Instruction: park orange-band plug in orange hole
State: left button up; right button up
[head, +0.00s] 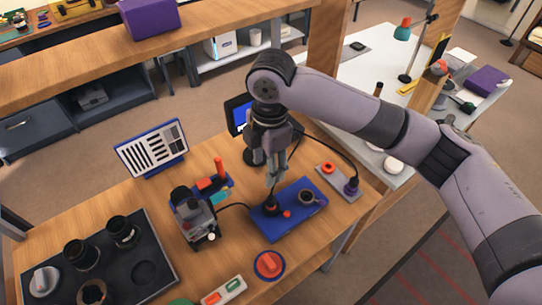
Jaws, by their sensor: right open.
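My right gripper (274,182) is open and points down over the blue tray (289,228). A dark plug-like piece (271,204) stands on the tray just below the fingertips; I cannot tell whether they touch it. Its band colour is too small to make out. A black cable runs towards it from the left. The orange-rimmed hole (328,168) is at the far left end of a grey plate (339,181), right of the gripper, and looks empty. A dark plug with a purple band (352,187) stands at the plate's other end. My left gripper is not in view.
A dark ring (306,196) and a small red piece (287,213) lie on the blue tray. A dark device (198,218) stands left of it. A red knob on a blue disc (269,264) is in front. A black tray with lens parts (160,240) fills the left.

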aim_at(271, 199)
jog(key=shift+h, duration=0.3)
jog(key=f+p, duration=0.1)
jog(key=f, duration=0.4)
jog(key=f+p, duration=0.1)
jog(key=f, duration=0.4)
jog(key=d+f, duration=0.1)
jog(key=f, duration=0.5)
jog(key=shift+w+f+p, duration=0.1)
jog(key=shift+w+p, duration=0.2)
jog(key=shift+p, duration=0.1)
grip_shut()
jog(key=c, duration=0.7)
grip_release()
grip_shut()
jog(key=shift+r+p, duration=0.95)
jog(key=shift+p, duration=0.05)
